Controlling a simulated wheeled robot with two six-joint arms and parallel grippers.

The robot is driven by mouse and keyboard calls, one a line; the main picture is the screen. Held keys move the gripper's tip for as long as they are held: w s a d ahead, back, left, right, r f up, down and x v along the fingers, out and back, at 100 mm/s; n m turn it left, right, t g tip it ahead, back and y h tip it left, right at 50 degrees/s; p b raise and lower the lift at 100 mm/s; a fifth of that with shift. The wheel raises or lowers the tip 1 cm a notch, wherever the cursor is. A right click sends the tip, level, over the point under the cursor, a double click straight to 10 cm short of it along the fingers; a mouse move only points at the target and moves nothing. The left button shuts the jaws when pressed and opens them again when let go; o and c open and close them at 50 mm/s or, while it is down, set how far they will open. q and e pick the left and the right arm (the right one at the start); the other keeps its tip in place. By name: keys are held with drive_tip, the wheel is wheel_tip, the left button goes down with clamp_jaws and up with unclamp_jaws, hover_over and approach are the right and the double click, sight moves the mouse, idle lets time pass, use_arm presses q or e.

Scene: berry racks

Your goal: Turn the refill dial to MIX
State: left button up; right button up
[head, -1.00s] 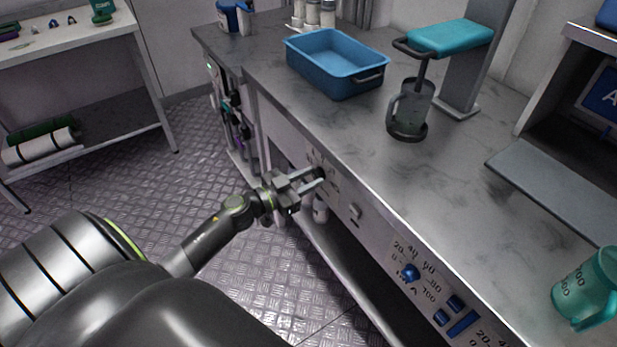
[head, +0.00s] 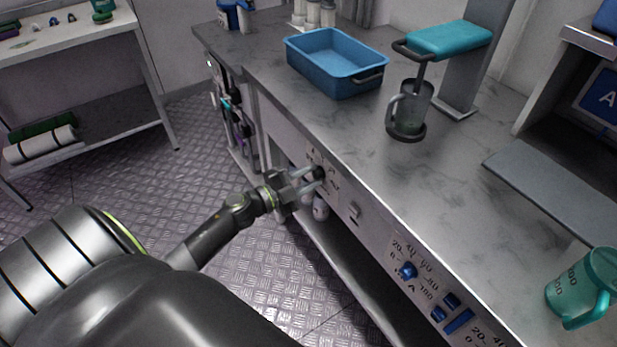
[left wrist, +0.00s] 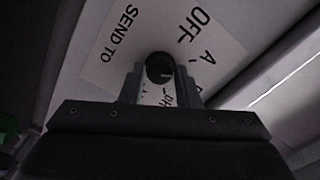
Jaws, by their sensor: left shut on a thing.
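A dark round dial (head: 318,173) sits on the counter's front panel. In the left wrist view the dial (left wrist: 159,67) is on a white label (left wrist: 112,57) reading "SEND TO", "OFF" and "A"; other lettering is partly covered by the fingers. I see no word "REFILL" or "MIX". My left gripper (head: 312,181) is shut on this dial, one finger on each side; the left wrist view shows its fingers (left wrist: 161,82) from behind. Where the dial points cannot be told. My right gripper is not in view.
A blue knob (head: 408,271) with a number scale and blue buttons (head: 457,320) are further right on the panel. On the counter (head: 440,190) stand a blue tray (head: 318,68), a jug (head: 409,105) and a green mug (head: 573,290). A shelf table (head: 75,50) stands left; floor between is clear.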

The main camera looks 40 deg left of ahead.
use_arm(q)
drive_tip(key=shift+f+m, duration=0.1)
drive_tip(key=shift+m, duration=0.9)
drive_tip(key=m+b, duration=0.1)
drive_tip(key=m, duration=0.2)
drive_tip(key=shift+m, duration=0.3)
drive_tip(key=m+b, duration=0.1)
drive_tip(key=m, duration=0.2)
drive_tip(key=shift+m, duration=0.3)
drive_tip(key=m+b, duration=0.1)
drive_tip(key=m, duration=0.1)
drive_tip(key=shift+f+m, duration=0.1)
drive_tip(key=shift+m, duration=0.3)
drive_tip(key=shift+m+b, duration=0.4)
drive_tip(key=m+b, duration=0.3)
drive_tip(key=m, duration=0.5)
drive_tip(key=shift+m+b, duration=0.9)
drive_tip(key=shift+m, duration=0.8)
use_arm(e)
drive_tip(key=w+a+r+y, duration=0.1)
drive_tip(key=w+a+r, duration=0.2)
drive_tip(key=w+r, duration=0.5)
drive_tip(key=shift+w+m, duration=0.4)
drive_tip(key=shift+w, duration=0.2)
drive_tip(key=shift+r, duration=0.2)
use_arm(q)
drive_tip(key=o, duration=1)
